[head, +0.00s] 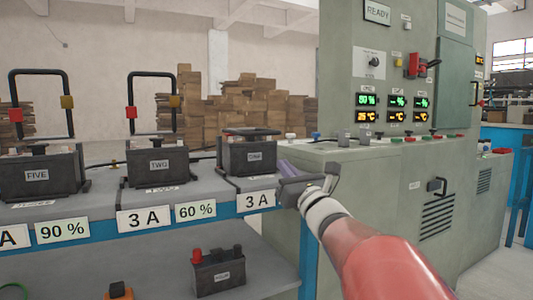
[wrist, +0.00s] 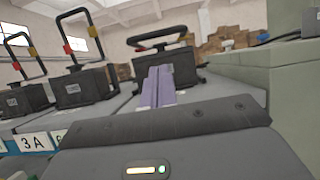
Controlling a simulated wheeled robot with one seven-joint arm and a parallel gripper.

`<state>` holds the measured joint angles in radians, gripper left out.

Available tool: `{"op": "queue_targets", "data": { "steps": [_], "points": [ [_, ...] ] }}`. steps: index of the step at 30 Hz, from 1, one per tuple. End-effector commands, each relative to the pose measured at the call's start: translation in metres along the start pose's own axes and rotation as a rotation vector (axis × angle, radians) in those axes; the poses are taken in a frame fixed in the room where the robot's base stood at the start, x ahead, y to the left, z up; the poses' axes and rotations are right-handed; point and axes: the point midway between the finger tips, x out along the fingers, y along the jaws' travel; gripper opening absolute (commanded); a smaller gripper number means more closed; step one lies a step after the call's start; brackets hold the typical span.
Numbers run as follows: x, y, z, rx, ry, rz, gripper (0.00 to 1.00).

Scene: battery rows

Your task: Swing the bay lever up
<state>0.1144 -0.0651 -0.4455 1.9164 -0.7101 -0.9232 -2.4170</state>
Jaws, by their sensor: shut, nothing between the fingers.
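Three bays stand in a row on the grey bench, each with a dark battery. The right battery (head: 250,157) has its black bay lever (head: 250,131) lying low across its top. In the wrist view that lever (wrist: 157,34) shows as a black loop tilted above the battery (wrist: 178,67). The levers of the middle bay (head: 152,73) and left bay (head: 42,71) stand upright. My gripper (head: 286,168) is shut and empty, just right of the right battery. Its purple fingers (wrist: 155,86) point toward that battery and the lever. Whether they touch anything cannot be told.
A grey-green cabinet (head: 400,200) with displays and switches stands close on the right. Another battery (head: 218,272) sits on the lower shelf. Labels (head: 143,219) run along the bench front. Cardboard boxes (head: 240,100) are stacked behind.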

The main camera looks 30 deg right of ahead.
Motion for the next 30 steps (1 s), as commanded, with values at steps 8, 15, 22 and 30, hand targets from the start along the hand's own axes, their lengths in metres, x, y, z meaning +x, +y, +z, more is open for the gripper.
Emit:
{"op": "queue_targets", "data": {
  "steps": [8, 15, 22, 30],
  "points": [
    [0.002, 0.000, 0.001, 0.003, 0.001, -0.001, 0.00],
    [0.034, 0.000, 0.001, 0.002, 0.003, -0.001, 0.00],
    [0.076, 0.000, 0.001, 0.003, 0.002, -0.001, 0.00],
    [0.099, 0.000, 0.001, 0.004, 0.000, -0.003, 0.00]
  ]
}}
